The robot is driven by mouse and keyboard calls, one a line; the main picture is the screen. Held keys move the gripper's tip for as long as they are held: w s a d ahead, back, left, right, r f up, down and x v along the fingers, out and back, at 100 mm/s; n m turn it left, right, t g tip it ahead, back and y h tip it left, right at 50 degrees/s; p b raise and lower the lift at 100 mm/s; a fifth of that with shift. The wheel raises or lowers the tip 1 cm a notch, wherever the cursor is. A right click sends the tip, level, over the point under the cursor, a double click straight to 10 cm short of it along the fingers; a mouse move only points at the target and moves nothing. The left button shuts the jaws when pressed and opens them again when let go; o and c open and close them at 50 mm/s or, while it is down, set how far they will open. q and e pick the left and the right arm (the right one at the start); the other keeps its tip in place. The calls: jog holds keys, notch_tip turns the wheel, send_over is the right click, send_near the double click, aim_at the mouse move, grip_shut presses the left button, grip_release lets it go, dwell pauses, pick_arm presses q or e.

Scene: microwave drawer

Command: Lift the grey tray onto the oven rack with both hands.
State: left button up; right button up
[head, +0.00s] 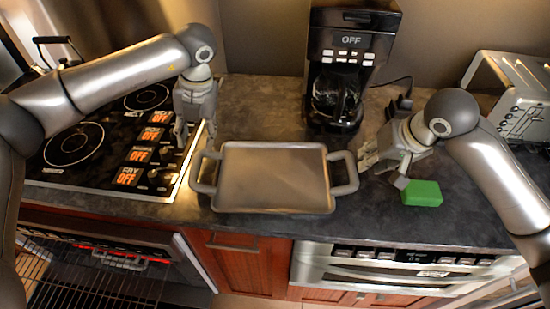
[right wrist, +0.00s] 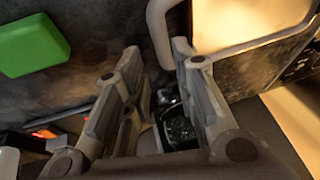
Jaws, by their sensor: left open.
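The grey tray (head: 272,207) lies flat on the dark counter, with a loop handle at each end. My left gripper (head: 193,135) is open, pointing down just behind the tray's left handle (head: 205,172), apparently apart from it. My right gripper (head: 374,165) is just right of the tray's right handle (head: 344,172). In the right wrist view its fingers (right wrist: 157,55) are spread, with nothing between them, and the handle (right wrist: 157,32) shows just beyond their tips. The oven rack (head: 85,288) shows at the lower left, in front of the oven, below counter height.
A green block (head: 422,193) lies beside my right gripper. A coffee maker (head: 345,75) stands behind the tray and a toaster (head: 515,100) at the far right. The stovetop (head: 100,150) is on the left.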

aim_at(196, 163)
pick_arm(q)
jog(key=f, duration=0.3)
jog(key=a+f, duration=0.1)
jog(key=f, duration=0.3)
jog(key=s+a+f, duration=0.1)
jog(key=f, duration=0.2)
jog(key=shift+f, duration=0.15)
pick_arm(e)
jog(key=x, duration=1)
jog(key=shift+s+f, duration=0.2)
jog(key=shift+s, duration=0.05)
pick_arm(q)
jog(key=c, duration=0.6)
pick_arm(e)
grip_shut()
pick_arm(q)
grip_shut()
